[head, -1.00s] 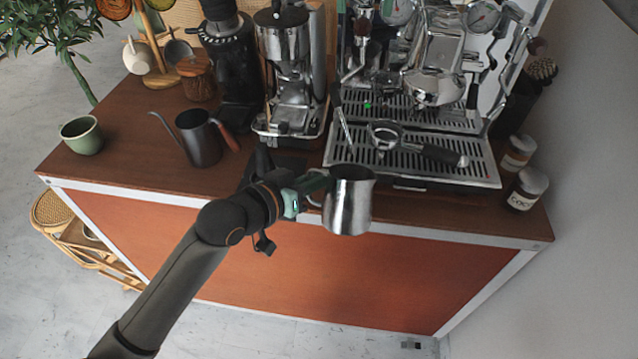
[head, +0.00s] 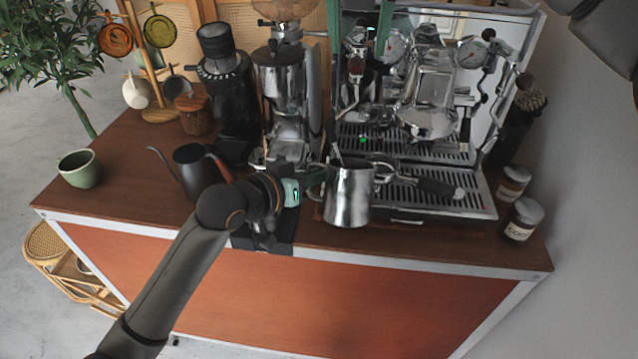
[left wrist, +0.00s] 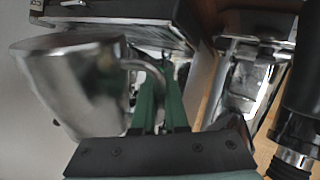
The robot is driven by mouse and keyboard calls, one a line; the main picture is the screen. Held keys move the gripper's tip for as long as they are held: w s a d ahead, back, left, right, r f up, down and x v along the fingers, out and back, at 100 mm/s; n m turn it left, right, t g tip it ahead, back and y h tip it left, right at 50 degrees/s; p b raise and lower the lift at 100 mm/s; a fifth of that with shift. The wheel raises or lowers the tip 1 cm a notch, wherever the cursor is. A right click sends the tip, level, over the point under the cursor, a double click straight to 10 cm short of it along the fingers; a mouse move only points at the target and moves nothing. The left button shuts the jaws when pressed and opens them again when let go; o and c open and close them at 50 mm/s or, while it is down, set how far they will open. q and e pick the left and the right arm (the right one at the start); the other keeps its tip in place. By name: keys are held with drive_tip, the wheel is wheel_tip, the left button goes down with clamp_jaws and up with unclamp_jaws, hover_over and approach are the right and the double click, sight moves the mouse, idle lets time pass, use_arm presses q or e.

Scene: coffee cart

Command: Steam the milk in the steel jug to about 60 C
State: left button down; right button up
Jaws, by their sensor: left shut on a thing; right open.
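The steel jug (head: 348,196) is upright at the front of the espresso machine (head: 430,85), in front of its drip tray. My left gripper (head: 312,183) is shut on the jug's handle; the left wrist view shows the jug (left wrist: 75,85) with green fingers (left wrist: 160,105) at its handle. A thin steam wand (head: 337,152) comes down at the jug's rim; I cannot tell whether its tip is inside. The milk is hidden. My right gripper (head: 359,45) shows as two spread green fingers at the top, in front of the machine's upper left part.
A portafilter (head: 425,185) lies on the drip tray just right of the jug. A grinder (head: 290,100), a dark kettle (head: 195,168) and a green cup (head: 79,168) stand to the left. Two jars (head: 522,220) stand at the right edge. The counter's front left is fairly clear.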

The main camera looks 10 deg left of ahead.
sight(357, 59)
use_arm(q)
drive_tip(key=shift+w+r, duration=1.2)
drive_tip(key=shift+r, duration=0.05)
drive_tip(key=shift+r, duration=0.1)
use_arm(e)
drive_tip(key=shift+f, duration=0.1)
drive_tip(key=shift+x, duration=2.95)
clamp_jaws()
